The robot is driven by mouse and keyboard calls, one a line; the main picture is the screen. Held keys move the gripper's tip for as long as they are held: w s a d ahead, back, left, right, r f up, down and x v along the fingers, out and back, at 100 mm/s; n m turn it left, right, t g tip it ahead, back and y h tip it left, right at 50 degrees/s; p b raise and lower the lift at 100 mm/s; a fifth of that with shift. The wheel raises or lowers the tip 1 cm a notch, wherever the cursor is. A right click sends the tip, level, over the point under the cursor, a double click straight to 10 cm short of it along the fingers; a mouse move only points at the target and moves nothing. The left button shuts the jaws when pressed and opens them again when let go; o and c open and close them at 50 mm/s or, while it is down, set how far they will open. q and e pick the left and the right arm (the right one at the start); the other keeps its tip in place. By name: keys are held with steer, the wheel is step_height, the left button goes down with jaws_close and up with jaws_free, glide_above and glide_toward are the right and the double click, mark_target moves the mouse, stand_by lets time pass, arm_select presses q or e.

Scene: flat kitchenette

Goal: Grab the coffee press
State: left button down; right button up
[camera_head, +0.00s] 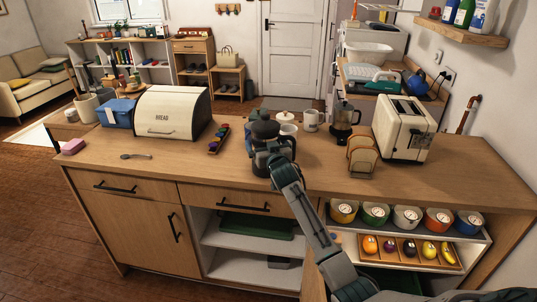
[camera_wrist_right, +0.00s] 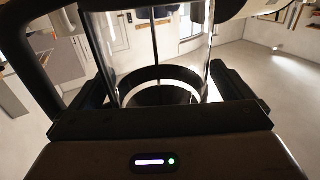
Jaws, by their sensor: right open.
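The coffee press (camera_head: 264,131) stands on the wooden counter near its front edge, with a dark lid on top. My right gripper (camera_head: 274,162) is at its near side and hides part of its lower body. In the right wrist view, the clear glass body of the press (camera_wrist_right: 155,50) with a black band stands between the two spread fingers of my right gripper (camera_wrist_right: 165,95). The black handle (camera_wrist_right: 35,60) is on the left there. The fingers look open, with gaps beside the glass. My left gripper is not in view.
A moka pot (camera_head: 341,121), a toast rack (camera_head: 361,157) and a toaster (camera_head: 403,128) are to the right. The front-left counter is mostly clear.

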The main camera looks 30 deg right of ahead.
steer(key=shift+w+d+f, duration=0.1)
steer(key=shift+w, duration=0.2)
steer(key=shift+c, duration=0.4)
steer(key=c, duration=1.8)
steer(key=shift+c, duration=0.5)
steer(key=shift+r, duration=0.2)
